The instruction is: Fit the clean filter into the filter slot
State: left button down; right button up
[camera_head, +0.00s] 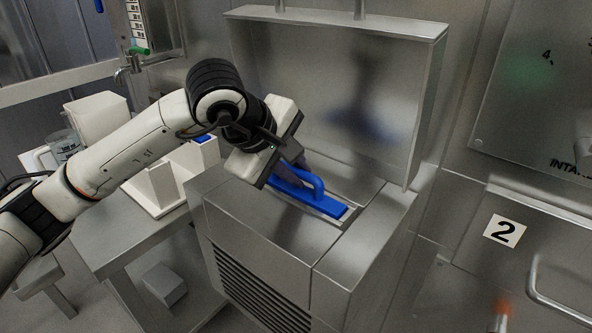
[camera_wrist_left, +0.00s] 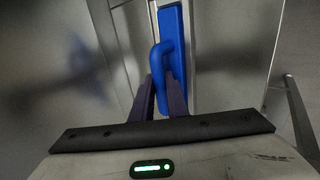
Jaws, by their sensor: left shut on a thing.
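The blue filter (camera_head: 323,203) with its loop handle sits at the slot (camera_head: 352,214) in the top of the steel machine. Its flat blue top lies along the slot, and I cannot tell how deep it sits. My left gripper (camera_head: 296,167) reaches down from the left and is shut on the handle. In the left wrist view the filter (camera_wrist_left: 173,28) runs away from my gripper (camera_wrist_left: 168,92), with the handle between the fingers. My right gripper is not in view.
The machine's raised lid (camera_head: 335,95) stands upright behind the slot. A steel side table (camera_head: 125,238) at left bears a white holder (camera_head: 157,190), a white bin (camera_head: 97,116) and a clear jug (camera_head: 65,143).

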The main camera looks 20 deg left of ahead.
pick_arm(q)
jog(key=shift+s+f, duration=0.15)
jog(key=shift+f, duration=0.35)
jog(key=c, duration=1.7)
grip_release()
jog(key=shift+d, duration=0.1)
jog(key=shift+c, duration=1.1)
jog(key=shift+o, duration=1)
jog(key=shift+w+p+v, duration=0.2)
jog(key=shift+p+v, duration=0.7)
jog(key=shift+v, duration=2.75)
jog(key=shift+r, duration=0.15)
